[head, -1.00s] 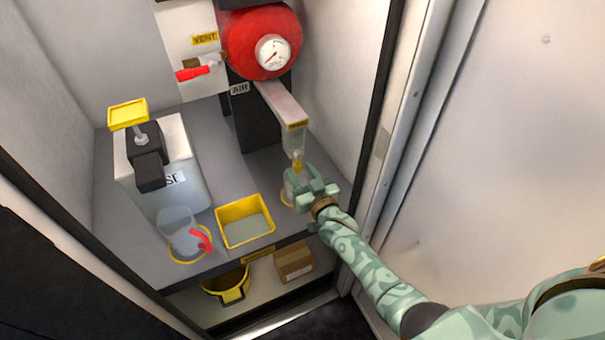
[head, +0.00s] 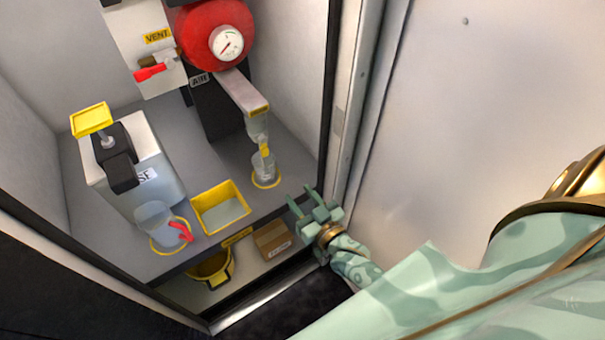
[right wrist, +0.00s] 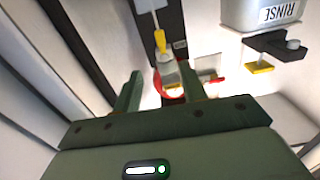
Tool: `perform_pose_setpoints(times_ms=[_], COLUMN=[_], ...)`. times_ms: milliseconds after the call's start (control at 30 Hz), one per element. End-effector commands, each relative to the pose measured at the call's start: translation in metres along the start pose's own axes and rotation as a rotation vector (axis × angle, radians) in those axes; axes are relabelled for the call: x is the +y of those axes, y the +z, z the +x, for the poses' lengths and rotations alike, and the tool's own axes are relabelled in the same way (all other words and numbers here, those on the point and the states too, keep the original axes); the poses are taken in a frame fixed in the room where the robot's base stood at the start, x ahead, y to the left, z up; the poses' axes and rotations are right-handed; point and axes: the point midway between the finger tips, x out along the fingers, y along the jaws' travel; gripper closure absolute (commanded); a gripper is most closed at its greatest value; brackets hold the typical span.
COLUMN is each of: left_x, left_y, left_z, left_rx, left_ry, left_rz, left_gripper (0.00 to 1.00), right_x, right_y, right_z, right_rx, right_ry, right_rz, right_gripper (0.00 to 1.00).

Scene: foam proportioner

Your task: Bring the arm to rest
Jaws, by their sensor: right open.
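My right gripper (head: 312,203) is open and empty in the head view, just outside the front edge of the cabinet shelf. It is apart from the clear cup (head: 263,167), which stands upright in a yellow ring under the nozzle (head: 258,128). In the right wrist view the open fingers (right wrist: 160,92) show with nothing between them; the yellow nozzle tip (right wrist: 160,58) and part of the cup area lie beyond. My left gripper is not in view.
A yellow tray (head: 207,203), a clear jug (head: 153,220) with a red handle and a white tank (head: 158,178) stand on the shelf. A red vessel (head: 205,32) with a gauge is above. A cardboard box (head: 272,240) and yellow bucket (head: 212,268) sit below. A pale panel (head: 440,120) is at right.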

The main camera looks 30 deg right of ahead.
Motion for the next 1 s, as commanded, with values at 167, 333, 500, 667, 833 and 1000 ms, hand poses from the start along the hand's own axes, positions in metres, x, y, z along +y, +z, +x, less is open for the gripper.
perform_pose_setpoints(times_ms=[167,333,500,667,833,1000], left_x=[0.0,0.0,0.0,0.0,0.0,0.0], left_y=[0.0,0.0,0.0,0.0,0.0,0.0], left_z=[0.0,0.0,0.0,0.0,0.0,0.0], left_rx=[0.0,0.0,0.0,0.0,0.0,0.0], left_ry=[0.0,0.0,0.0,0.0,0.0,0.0], left_rz=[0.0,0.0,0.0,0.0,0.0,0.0], left_gripper=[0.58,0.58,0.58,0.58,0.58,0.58], right_x=[0.0,0.0,0.0,-0.002,-0.008,-0.007], right_y=[0.0,0.0,0.002,0.054,0.171,0.262], right_z=[0.0,0.0,0.0,-0.015,-0.095,-0.224], right_rx=[0.0,0.0,-0.008,-0.202,-0.625,-1.047], right_ry=[0.0,0.0,-0.001,-0.005,-0.046,-0.105], right_rz=[0.0,0.0,-0.002,-0.036,-0.096,-0.165], right_gripper=[0.58,0.58,0.58,0.58,0.58,0.58])
